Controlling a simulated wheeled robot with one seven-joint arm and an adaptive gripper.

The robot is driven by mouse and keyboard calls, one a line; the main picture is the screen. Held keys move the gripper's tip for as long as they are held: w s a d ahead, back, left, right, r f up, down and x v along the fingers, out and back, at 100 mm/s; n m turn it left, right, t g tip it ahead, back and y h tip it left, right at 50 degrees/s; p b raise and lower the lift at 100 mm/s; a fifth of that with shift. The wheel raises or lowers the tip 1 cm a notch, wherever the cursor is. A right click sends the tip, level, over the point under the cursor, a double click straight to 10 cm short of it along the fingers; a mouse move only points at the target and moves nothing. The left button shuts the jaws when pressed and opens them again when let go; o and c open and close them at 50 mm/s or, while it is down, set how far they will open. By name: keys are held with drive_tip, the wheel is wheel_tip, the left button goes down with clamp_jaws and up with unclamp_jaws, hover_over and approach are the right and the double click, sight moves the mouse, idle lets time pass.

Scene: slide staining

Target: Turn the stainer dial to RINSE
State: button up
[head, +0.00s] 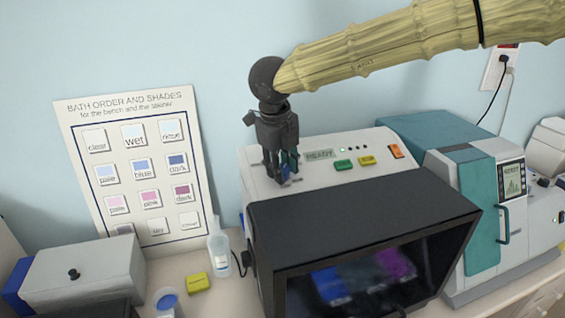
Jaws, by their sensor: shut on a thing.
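The stainer (355,208) is a white machine with a dark front hood and a window. Its sloped top panel carries a display reading READY (320,155), a green button (344,165), a yellow button (365,161) and an orange switch (396,152). My gripper (285,178) points down at the left end of this panel. Its fingers are shut on the dial, of which only a small bluish part (286,172) shows between them. The dial's marks and the setting it points to are hidden by the fingers or too small to read.
A bath order chart (104,160) leans on the wall at left. A bottle (219,255), a yellow block (197,283) and a blue-topped container (167,301) stand left of the stainer. A teal and white machine (477,215) stands close on its right.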

drive_tip(key=n+t, duration=0.1)
drive_tip(key=n, duration=0.4)
drive_tip(key=shift+s+f+h, duration=0.1)
drive_tip(key=shift+h, duration=0.2)
drive_tip(key=n+t, duration=0.1)
drive_tip(key=n, duration=0.4)
drive_tip(key=shift+t, duration=0.3)
drive_tip(key=o, duration=0.9)
drive_tip(key=shift+c, duration=0.2)
drive_tip(key=shift+o, duration=0.8)
drive_tip(key=shift+d, duration=0.2)
drive_tip(key=shift+a, duration=0.15)
